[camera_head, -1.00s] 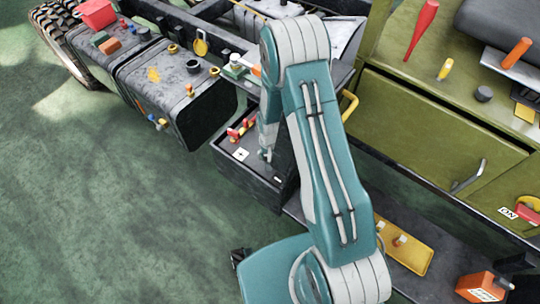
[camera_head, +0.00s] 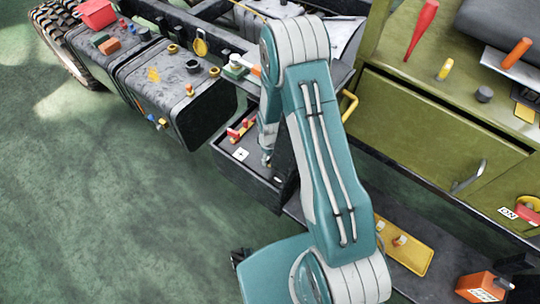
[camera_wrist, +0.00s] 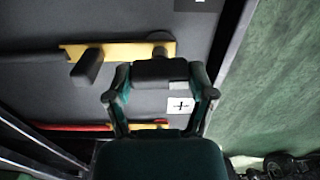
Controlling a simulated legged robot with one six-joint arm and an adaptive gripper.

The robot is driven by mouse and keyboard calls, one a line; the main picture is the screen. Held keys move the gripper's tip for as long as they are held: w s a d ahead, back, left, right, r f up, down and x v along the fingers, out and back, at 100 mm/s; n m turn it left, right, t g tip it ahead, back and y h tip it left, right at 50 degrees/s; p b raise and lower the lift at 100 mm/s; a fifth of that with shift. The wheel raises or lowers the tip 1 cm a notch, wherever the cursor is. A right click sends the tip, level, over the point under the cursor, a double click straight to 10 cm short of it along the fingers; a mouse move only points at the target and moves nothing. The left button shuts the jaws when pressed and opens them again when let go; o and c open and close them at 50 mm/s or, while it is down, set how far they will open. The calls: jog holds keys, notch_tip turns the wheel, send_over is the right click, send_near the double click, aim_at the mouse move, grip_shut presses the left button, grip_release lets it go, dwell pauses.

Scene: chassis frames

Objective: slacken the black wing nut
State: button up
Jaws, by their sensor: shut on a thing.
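In the wrist view my gripper (camera_wrist: 160,75) is closed around a wide dark bar, which looks like the black wing nut (camera_wrist: 160,72). One fingertip is at each end of the bar. A round dark part shows just beyond it, at the right end of a yellow strip (camera_wrist: 122,50). In the head view my gripper (camera_head: 266,158) is low over the dark box beside the vehicle frame, and my arm partly covers it. The wing nut cannot be made out there.
A dark block-shaped handle (camera_wrist: 90,66) stands on the strip's left part, close to my gripper. A white plate with a plus mark (camera_wrist: 181,104) lies below. A red and yellow bar (camera_wrist: 80,127) is nearby. The dark box (camera_head: 235,170) has open green floor (camera_head: 120,220) to its left.

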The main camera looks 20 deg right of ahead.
jog(key=n, duration=0.5)
jog(key=shift+w+n, duration=0.2)
jog(key=shift+n, duration=0.1)
jog(key=n, duration=0.5)
jog(key=shift+n, duration=0.3)
jog(key=o, duration=1.1)
jog(key=shift+c, duration=0.2)
jog(key=shift+s, duration=0.1)
jog(key=shift+r, duration=0.1)
